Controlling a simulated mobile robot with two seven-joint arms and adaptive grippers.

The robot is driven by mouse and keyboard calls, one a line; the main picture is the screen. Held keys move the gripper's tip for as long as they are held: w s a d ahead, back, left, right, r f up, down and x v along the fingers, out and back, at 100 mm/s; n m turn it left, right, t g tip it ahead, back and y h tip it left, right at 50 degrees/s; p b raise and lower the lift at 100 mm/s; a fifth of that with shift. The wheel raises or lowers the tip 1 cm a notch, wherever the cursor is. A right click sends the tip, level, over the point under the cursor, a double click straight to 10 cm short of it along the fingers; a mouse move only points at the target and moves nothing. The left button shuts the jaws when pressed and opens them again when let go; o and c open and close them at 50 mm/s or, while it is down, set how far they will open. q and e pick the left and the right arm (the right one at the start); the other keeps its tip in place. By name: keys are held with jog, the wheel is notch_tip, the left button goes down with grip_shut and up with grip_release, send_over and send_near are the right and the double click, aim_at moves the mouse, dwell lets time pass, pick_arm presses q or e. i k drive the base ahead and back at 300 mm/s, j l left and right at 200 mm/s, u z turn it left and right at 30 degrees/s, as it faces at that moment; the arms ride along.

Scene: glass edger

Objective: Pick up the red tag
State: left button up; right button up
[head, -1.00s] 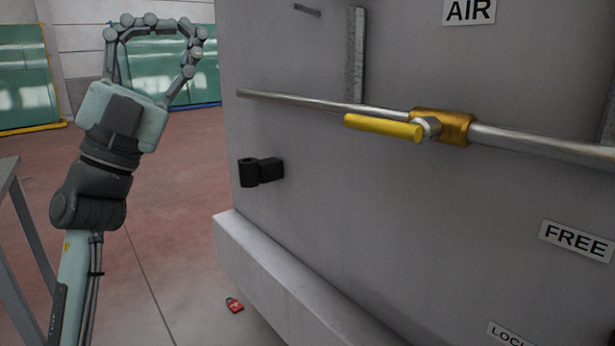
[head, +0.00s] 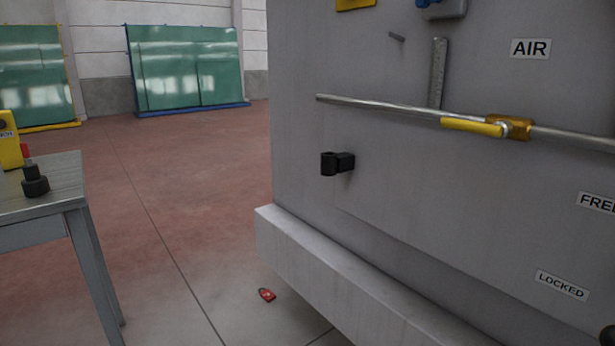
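The red tag (head: 267,295) is a small red piece with a dark end, lying on the floor just left of the grey machine's base ledge. It is small in the head view, and its details are hard to tell. Neither of my grippers shows in the head view; a dark bit at the lower right edge is too cut off to identify.
The machine's ledge (head: 330,270) juts out beside the tag. A pipe with a yellow-handled valve (head: 472,127) and a black bracket (head: 338,163) stick out above. A grey table (head: 60,205) stands at left. Open floor lies between table and machine.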

aim_at(267, 295)
jog(key=i+j+z, duration=0.2)
jog(key=i+j, duration=0.3)
jog(key=i+j+z, duration=0.15)
jog(key=i+j, duration=0.35)
jog(key=j, duration=0.1)
